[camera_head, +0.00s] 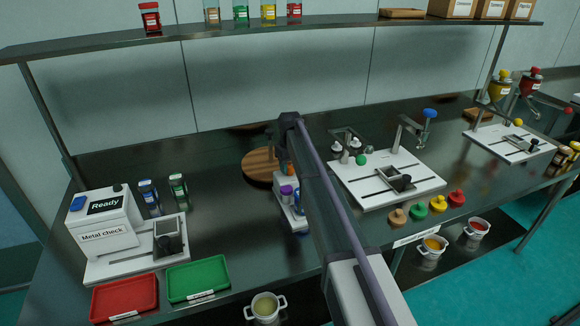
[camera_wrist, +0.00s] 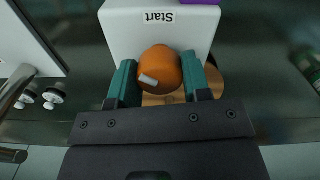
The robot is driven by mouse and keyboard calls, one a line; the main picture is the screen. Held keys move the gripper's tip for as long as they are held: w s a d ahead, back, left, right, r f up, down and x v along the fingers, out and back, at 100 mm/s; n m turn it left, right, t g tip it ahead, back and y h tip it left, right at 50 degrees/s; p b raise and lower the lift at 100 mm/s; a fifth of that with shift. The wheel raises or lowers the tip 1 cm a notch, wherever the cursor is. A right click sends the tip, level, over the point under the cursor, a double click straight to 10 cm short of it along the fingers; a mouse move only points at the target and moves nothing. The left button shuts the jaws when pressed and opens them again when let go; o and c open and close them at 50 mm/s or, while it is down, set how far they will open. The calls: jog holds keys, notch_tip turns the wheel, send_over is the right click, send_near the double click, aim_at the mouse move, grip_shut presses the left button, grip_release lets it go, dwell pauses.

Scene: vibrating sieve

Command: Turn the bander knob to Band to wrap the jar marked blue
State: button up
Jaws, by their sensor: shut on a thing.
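The bander (camera_head: 291,215) is a small white machine in the middle of the bench, partly hidden by my arm. Its orange knob (camera_wrist: 160,68) sits below a "Start" label that reads upside down in the wrist view. My gripper (camera_wrist: 160,85) is shut on the knob, one teal finger on each side. I cannot tell whether that blue item is the jar marked blue. No "Band" label is readable.
A round wooden board (camera_head: 260,165) lies behind the bander. At left stand a metal-check machine (camera_head: 104,222) reading "Ready", two small jars (camera_head: 149,196), a red tray (camera_head: 124,298) and a green tray (camera_head: 198,278). A white base (camera_head: 385,180) with fittings stands to the right.

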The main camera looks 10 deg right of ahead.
aim_at(290, 165)
jog(key=n, duration=0.6)
jog(key=shift+n, duration=0.3)
jog(key=n, duration=0.6)
jog(key=shift+n, duration=0.3)
jog(key=o, duration=0.9)
jog(key=shift+o, duration=0.2)
notch_tip(290, 165, up, 11)
jog(key=p, duration=1.1)
jog(key=s+m, duration=1.7)
jog(key=s, duration=2.3)
